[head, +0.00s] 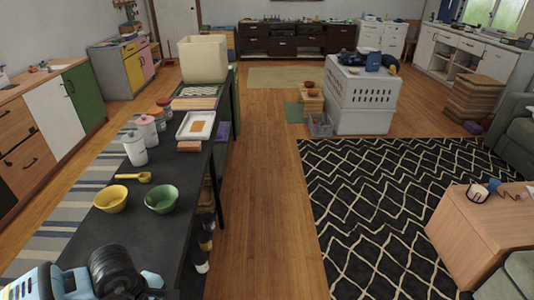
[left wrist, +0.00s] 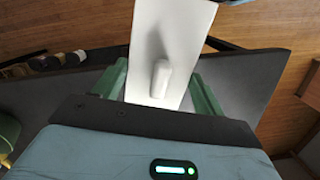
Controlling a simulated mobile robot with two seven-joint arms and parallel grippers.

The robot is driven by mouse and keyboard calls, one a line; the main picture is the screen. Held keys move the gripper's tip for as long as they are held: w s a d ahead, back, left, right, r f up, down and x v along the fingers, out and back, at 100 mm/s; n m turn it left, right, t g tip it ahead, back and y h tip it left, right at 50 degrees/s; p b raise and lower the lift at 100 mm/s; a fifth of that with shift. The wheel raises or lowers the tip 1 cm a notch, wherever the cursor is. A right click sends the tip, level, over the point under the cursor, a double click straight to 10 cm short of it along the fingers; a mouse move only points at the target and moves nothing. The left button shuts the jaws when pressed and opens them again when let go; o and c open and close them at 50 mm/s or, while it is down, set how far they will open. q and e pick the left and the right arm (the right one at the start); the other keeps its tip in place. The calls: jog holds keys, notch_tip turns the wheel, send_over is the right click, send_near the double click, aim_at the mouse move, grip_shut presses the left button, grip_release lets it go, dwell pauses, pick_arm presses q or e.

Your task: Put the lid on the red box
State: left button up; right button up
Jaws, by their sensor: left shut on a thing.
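In the left wrist view, my left gripper (left wrist: 158,88) has its two green fingers on either side of a flat white rectangular piece with a raised rounded knob, which looks like the lid (left wrist: 168,32). The gripper is shut on it and holds it over the dark table. In the head view my left arm is at the bottom left, over the near end of the table, and the lid cannot be clearly made out there. I cannot make out a red box in either view. My right gripper is not in view.
The long dark table (head: 176,229) carries a yellow bowl (head: 111,199), a green bowl (head: 161,199), a yellow scoop (head: 133,177), canisters, a white tray (head: 183,127) and a cream bin (head: 203,59). Wooden floor (head: 262,200) is clear to its right, beside a patterned rug (head: 375,215).

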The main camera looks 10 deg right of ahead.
pick_arm(q)
jog(key=m, duration=0.1)
jog(key=s+m, duration=0.1)
jog(key=m, duration=0.1)
jog(key=shift+s+a+r+m, duration=0.25)
jog(key=shift+a+r+m, duration=0.05)
jog(key=shift+a+m, duration=0.1)
jog(key=m, duration=0.1)
jog(key=s+m, duration=0.1)
jog(key=m, duration=0.1)
jog(key=shift+s+a+r+m+g+y+p, duration=0.1)
jog(key=shift+s+a+m+g+y+p, duration=0.1)
jog(key=shift+a+m+g+y+p, duration=0.15)
jog(key=m, duration=0.1)
jog(key=s+m, duration=0.1)
jog(key=m, duration=0.1)
jog(key=s+m, duration=0.1)
jog(key=m, duration=0.1)
jog(key=shift+a+r+y, duration=0.1)
jog(key=shift+a+y, duration=0.15)
jog(key=shift+a, duration=0.15)
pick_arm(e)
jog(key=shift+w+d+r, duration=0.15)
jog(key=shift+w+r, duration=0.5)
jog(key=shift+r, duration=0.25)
